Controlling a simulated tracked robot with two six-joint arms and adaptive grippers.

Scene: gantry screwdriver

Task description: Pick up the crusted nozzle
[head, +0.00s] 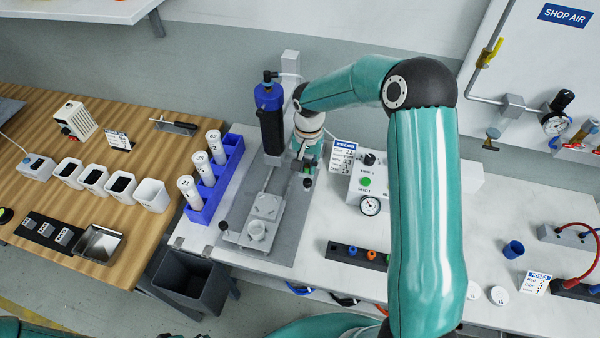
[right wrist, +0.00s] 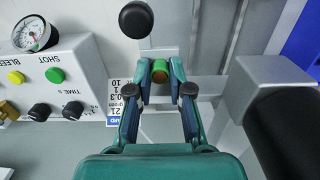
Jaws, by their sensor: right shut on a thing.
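A small green nozzle (right wrist: 160,71) with a yellow-brown end sits between the fingertips of my right gripper (right wrist: 160,78) in the right wrist view. The fingers are closed against it from both sides. In the head view my right gripper (head: 304,165) points down beside the black dispenser barrel with a blue cap (head: 270,118), above the back of the fixture plate (head: 290,225). The nozzle is too small and hidden to make out there. I cannot tell whether it is still attached to anything. My left gripper is not in view.
A controller box (head: 365,182) with gauge and buttons stands close right of the gripper. A blue rack (head: 228,165) with white cartridges is at the left. A dark bin (head: 190,280) is below the bench edge. A small blue cup (head: 514,249) stands at the right.

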